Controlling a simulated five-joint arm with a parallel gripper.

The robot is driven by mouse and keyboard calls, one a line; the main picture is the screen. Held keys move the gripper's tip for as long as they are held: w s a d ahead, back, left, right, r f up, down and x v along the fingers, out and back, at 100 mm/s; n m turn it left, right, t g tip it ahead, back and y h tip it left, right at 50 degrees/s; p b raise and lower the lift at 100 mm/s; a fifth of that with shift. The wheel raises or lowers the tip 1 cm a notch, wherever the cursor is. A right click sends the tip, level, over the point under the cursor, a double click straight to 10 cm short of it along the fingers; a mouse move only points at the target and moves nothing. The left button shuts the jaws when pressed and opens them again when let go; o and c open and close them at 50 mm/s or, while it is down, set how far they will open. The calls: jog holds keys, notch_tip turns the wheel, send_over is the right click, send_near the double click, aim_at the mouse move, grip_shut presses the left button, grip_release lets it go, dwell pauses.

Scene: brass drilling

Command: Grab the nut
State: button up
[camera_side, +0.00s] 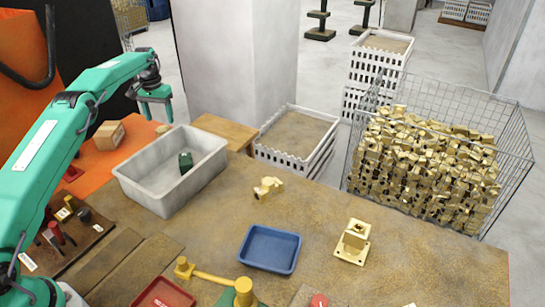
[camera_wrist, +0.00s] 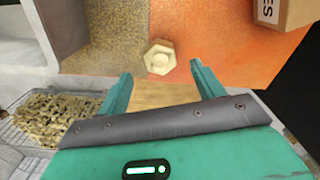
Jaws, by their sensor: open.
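The nut (camera_wrist: 160,57) is a pale brass hexagon with a round raised middle. In the wrist view it lies on the orange surface close to its border with the brown surface, ahead of the gap between my fingers. A small tan shape that looks like it shows in the side view (camera_side: 163,129), beside the grey bin. My gripper (camera_wrist: 161,78) is open, with its two green fingers apart and nothing between them. In the side view my gripper (camera_side: 157,112) hangs above that small shape, fingers pointing down.
A cardboard box (camera_side: 108,135) stands left of my gripper; it also shows in the wrist view (camera_wrist: 282,12). A grey bin (camera_side: 140,187) holding a dark green part is close by. A blue tray (camera_side: 270,249) and brass parts (camera_side: 353,240) lie on the bench.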

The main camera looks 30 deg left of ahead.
aim_at(162, 129)
jog(key=shift+f, duration=0.15)
jog(key=shift+f, duration=2.45)
jog(key=shift+c, duration=0.5)
jog(key=c, duration=1.2)
jog(key=shift+c, duration=0.2)
jog(key=shift+r, duration=0.2)
jog(key=shift+w+r, duration=0.1)
jog(key=shift+r, duration=1.95)
jog(key=d+r, duration=0.2)
jog(key=d, duration=0.1)
jog(key=s+d+r, duration=0.1)
jog(key=d+r, duration=0.1)
jog(key=d, duration=0.2)
jog(key=d+r, duration=0.2)
jog(key=d, duration=0.2)
jog(key=shift+s+d+r, duration=0.2)
jog(key=shift+d+r, duration=0.05)
jog(key=shift+r, duration=0.05)
